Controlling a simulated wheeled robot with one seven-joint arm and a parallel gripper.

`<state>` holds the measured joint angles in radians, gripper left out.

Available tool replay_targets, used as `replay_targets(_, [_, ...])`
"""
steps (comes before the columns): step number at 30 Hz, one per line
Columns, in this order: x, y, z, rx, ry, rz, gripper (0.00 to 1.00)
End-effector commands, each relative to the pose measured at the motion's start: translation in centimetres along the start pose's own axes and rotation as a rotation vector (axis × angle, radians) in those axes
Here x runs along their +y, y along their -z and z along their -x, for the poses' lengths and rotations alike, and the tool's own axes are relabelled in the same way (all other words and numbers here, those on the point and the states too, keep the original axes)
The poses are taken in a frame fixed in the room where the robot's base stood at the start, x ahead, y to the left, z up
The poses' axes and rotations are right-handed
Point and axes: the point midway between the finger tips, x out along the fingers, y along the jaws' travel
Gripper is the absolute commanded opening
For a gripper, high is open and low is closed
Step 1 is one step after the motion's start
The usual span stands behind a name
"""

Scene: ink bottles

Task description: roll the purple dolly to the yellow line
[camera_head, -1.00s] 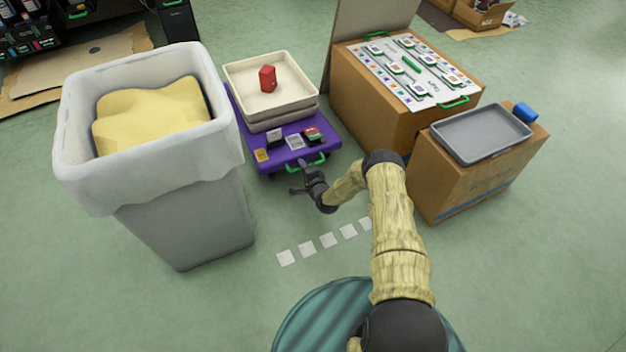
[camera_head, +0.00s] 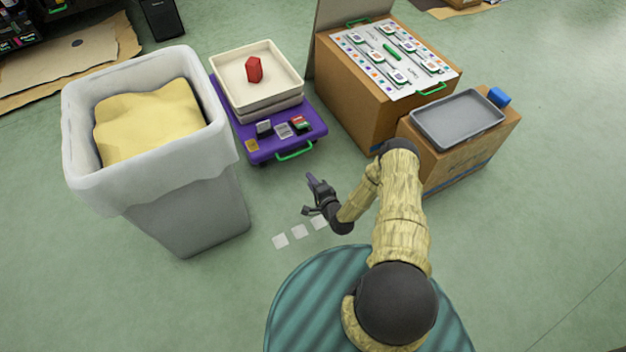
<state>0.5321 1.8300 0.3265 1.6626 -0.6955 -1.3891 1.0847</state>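The purple dolly (camera_head: 316,125) stands on the green floor, right of the grey bin. Its green handle (camera_head: 295,151) is on the near edge. On it sit a cream tray stack (camera_head: 270,107) with a red object (camera_head: 254,69) inside, and several small items. My gripper (camera_head: 307,194) is on the near side of the dolly, apart from the handle; its fingers look spread and empty. A broken line of white squares (camera_head: 299,231) lies on the floor near my base, partly hidden by my arm. I see no yellow line.
A grey bin (camera_head: 190,215) with a white liner and yellow contents stands close left of the dolly. A cardboard box with a white board (camera_head: 360,67) and a box (camera_head: 480,149) bearing a grey tray (camera_head: 440,142) stand right.

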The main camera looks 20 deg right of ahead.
Motion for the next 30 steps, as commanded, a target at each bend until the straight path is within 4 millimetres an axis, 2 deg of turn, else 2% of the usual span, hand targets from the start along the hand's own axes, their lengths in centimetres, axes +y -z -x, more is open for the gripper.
replay_targets(9, [0.1,0.1,0.5,0.002,-0.001,0.0,0.3])
replay_targets(10, [0.1,0.1,0.5,0.002,-0.001,0.0,0.28])
replay_targets(14, [-0.4,0.1,0.4,-0.005,-0.007,0.012,0.03])
replay_targets(16, [-1.1,0.2,0.1,-0.017,-0.022,0.037,0.0])
replay_targets(20, [-3.8,0.5,-0.6,-0.056,-0.077,0.129,0.0])
replay_targets(25, [-8.6,1.0,-1.2,-0.127,-0.19,0.31,0.0])
replay_targets(30, [-13.8,1.5,-0.8,-0.191,-0.307,0.491,0.0])
